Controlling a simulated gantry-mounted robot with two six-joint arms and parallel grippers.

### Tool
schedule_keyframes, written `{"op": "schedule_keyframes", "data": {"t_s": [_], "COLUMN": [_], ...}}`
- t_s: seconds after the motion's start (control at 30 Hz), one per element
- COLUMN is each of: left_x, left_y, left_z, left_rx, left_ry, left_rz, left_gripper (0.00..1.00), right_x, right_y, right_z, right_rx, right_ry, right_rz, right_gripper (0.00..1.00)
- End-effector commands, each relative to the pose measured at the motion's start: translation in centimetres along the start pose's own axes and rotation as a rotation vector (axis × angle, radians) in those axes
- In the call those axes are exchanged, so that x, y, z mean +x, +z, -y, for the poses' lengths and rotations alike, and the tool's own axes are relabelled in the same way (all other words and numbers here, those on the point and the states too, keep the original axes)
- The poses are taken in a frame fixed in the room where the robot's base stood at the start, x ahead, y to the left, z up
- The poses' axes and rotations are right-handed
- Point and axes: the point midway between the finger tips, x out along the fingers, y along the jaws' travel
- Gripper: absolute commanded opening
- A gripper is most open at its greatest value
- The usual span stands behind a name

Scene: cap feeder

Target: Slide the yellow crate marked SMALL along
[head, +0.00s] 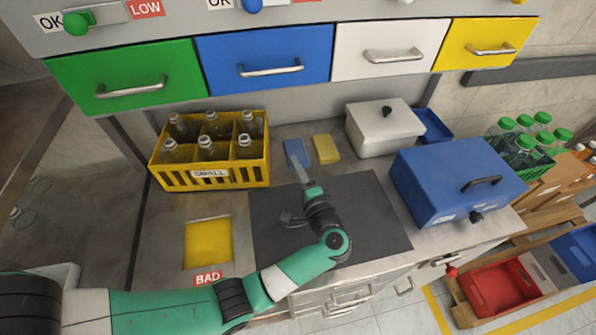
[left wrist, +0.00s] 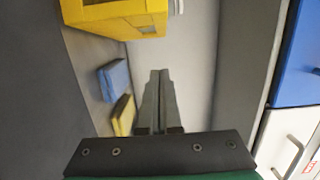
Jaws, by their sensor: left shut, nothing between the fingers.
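The yellow crate (head: 212,184) marked SMALL stands at the left of the worktop in the head view, with several clear bottles in its compartments. Part of it shows at the top of the left wrist view (left wrist: 120,20). My left gripper (head: 293,160) is shut and empty, to the right of the crate and apart from it, over the blue sponge (head: 296,150). Its fingers also show in the left wrist view (left wrist: 160,85). My right gripper is not in view.
A yellow sponge (head: 326,148) lies beside the blue one. A white box (head: 383,135) and a blue box (head: 460,185) stand to the right. A dark mat (head: 370,215) covers the middle. A yellow square opening (head: 208,243) marked BAD lies in front of the crate.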

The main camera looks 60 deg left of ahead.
Motion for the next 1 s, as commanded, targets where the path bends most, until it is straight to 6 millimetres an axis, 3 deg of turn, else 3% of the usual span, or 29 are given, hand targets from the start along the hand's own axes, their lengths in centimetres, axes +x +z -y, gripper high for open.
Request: {"op": "schedule_keyframes", "data": {"t_s": [0.2,0.27,0.4,0.53,1.0], "left_x": [5.0,5.8,6.1,6.3,5.9], "left_y": [0.1,0.6,2.8,3.7,3.6], "left_z": [0.0,0.1,0.2,0.1,-0.2], "left_rx": [0.001,0.003,0.001,0.002,0.0], "left_ry": [-0.001,0.0,0.0,-0.001,-0.001], "left_rz": [0.005,0.004,0.001,0.0,-0.016], "left_gripper": [0.0,0.0,0.0,0.0,0.0], "right_x": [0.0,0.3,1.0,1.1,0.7], "right_y": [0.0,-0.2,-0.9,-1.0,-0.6], "right_z": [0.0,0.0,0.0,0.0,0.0], "right_rx": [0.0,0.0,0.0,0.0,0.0], "right_ry": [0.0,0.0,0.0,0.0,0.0], "right_rz": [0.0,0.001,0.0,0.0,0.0], "right_gripper": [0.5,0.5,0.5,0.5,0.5]}}
